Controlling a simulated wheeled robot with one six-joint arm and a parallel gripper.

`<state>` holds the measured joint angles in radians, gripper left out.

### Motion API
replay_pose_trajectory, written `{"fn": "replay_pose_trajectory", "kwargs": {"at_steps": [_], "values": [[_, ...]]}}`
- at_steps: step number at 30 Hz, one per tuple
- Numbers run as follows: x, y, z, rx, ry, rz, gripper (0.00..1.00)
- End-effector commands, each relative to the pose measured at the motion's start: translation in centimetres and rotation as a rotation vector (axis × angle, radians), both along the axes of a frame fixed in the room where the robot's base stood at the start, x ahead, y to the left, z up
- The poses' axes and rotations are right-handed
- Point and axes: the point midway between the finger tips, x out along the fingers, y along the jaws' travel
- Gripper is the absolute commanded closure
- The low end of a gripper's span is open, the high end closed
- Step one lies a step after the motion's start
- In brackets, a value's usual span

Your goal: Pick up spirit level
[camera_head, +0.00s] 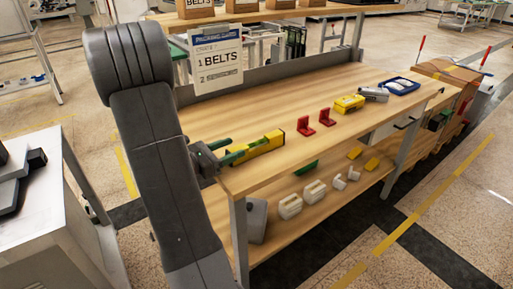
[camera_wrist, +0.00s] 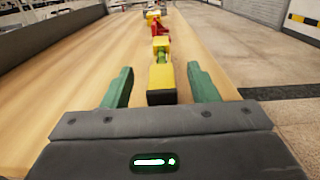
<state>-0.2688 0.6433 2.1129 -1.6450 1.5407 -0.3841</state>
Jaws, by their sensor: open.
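The yellow spirit level (camera_head: 262,146) lies on the wooden bench top near its left end. In the wrist view the level (camera_wrist: 161,76) runs away from me, with its dark near end between my fingers. My gripper (camera_head: 228,152) is open, with its green fingers at the near end of the level. In the wrist view my gripper (camera_wrist: 161,88) has one finger on each side of the level, with gaps showing. The head view does not show clearly whether a finger touches it.
Two red brackets (camera_head: 316,122), a yellow tool (camera_head: 349,103), a grey item (camera_head: 374,94) and a blue tray (camera_head: 402,86) stand farther right on the bench (camera_head: 300,149). A lower shelf (camera_head: 270,236) holds white containers.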

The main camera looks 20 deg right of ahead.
Motion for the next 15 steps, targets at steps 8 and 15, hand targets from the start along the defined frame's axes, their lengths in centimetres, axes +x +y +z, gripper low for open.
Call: {"fn": "replay_pose_trajectory", "kwargs": {"at_steps": [8,15], "values": [[1.0,-3.2,-0.8,0.001,-0.001,-0.004,0.46],[1.5,-4.5,-0.8,0.000,0.001,-0.002,0.46]]}}
